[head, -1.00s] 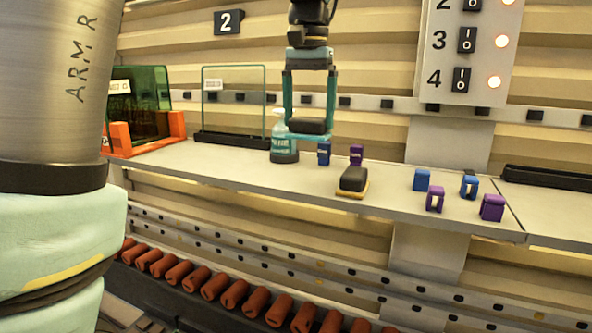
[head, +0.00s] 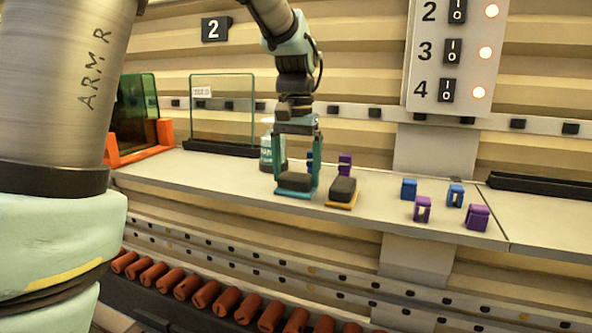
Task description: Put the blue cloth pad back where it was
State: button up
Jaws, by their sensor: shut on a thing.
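The blue cloth pad (head: 293,187) is a dark block with a teal-blue lower edge. My gripper (head: 296,178) is shut on it, with one teal finger on either side. It is level, low over the shelf (head: 375,216) or resting on it; I cannot tell whether it touches. A similar dark pad with a yellow base (head: 342,192) lies on the shelf just to its right. The spray bottle (head: 266,150) stands behind my gripper and is partly hidden by it.
Small blue and purple blocks stand behind the pads, the blue one (head: 309,160) mostly hidden. Several more, such as a purple block (head: 477,217), stand to the right. A clear panel (head: 222,110) and orange-framed dark panel (head: 140,115) stand left. The front left shelf is clear.

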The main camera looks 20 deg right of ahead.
aim_at(297, 175)
jog(key=shift+f, duration=0.1)
jog(key=o, duration=0.8)
jog(key=shift+o, duration=0.2)
notch_tip(297, 175, up, 12)
jog(key=b, duration=0.2)
